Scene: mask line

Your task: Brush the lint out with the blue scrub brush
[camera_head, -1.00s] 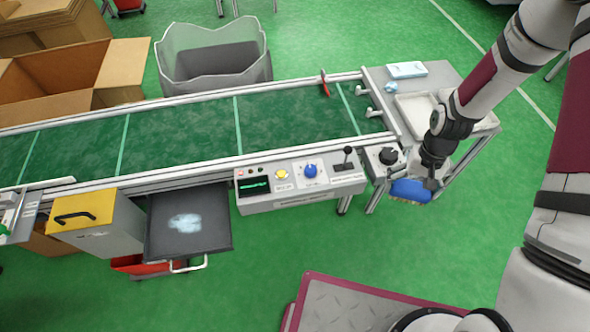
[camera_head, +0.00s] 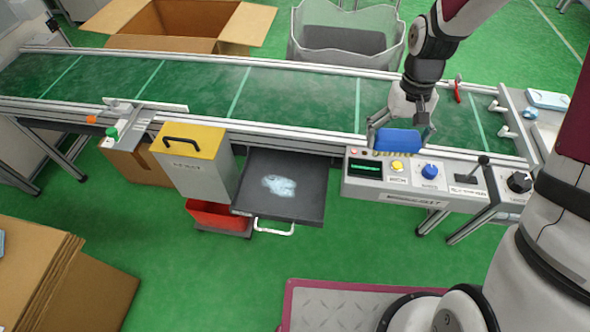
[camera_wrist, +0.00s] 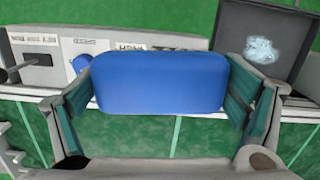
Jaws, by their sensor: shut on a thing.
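My gripper (camera_head: 402,131) is shut on the blue scrub brush (camera_head: 397,140) and holds it above the near edge of the conveyor, by the control panel. In the wrist view the brush's blue back (camera_wrist: 160,82) fills the middle, between the two fingers; tan bristles show under it in the head view. A pale patch of lint (camera_head: 279,186) lies on the dark floor of the pulled-out tray (camera_head: 300,208), left of and nearer than the brush. The lint also shows at the upper right of the wrist view (camera_wrist: 262,50). The brush is apart from the tray.
The control panel (camera_head: 405,196) with knobs and a lever is right of the tray. A yellow-topped box (camera_head: 188,143) stands close on its left, above a red bin (camera_head: 217,217). The green conveyor (camera_head: 290,95) runs behind. Open floor lies in front.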

